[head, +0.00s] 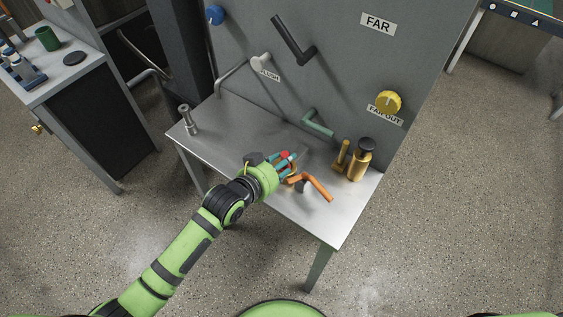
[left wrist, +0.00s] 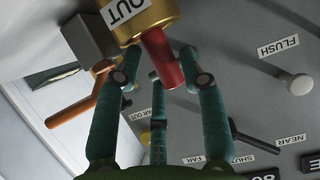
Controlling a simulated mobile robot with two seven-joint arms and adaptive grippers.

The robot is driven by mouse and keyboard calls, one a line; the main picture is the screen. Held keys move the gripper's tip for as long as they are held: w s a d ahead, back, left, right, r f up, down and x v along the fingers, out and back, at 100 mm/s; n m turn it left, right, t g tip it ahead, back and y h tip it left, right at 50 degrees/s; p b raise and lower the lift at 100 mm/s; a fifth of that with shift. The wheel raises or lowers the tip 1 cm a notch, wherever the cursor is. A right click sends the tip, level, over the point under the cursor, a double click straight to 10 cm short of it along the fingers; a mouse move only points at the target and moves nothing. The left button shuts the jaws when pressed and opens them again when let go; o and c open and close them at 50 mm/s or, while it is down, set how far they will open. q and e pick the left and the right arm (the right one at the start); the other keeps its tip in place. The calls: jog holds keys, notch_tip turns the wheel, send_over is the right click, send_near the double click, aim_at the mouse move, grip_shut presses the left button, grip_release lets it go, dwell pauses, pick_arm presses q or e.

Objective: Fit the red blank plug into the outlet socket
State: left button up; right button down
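The red blank plug (left wrist: 161,60) is a short red cylinder. Its upper end meets the brass outlet socket (left wrist: 148,22), labelled OUT, in the left wrist view; how deep it sits is hidden. In the head view the plug is a small red spot (head: 285,155) among the fingers. My left gripper (head: 284,160) is over the table. Its teal fingers (left wrist: 160,62) stand apart around the plug in the wrist view, with a gap on the left side; the right fingertip is close to the plug, and contact is unclear. My right gripper is out of view.
An orange lever (head: 316,186) lies right beside my left gripper. A brass bottle (head: 359,163) with a dark top stands on the metal table (head: 240,130), at the right. Handles and a yellow knob (head: 388,102) stick out from the grey panel. The table's left part is mostly clear.

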pick_arm(q)
jog(key=shift+r, duration=0.1)
jog(key=shift+s+a+r, duration=0.1)
jog(key=shift+a, duration=0.05)
jog(key=v, duration=1.1)
jog(key=shift+s+r+b, duration=0.15)
jog(key=shift+s+b, duration=0.1)
jog(key=shift+b, duration=0.05)
jog(key=shift+a, duration=0.1)
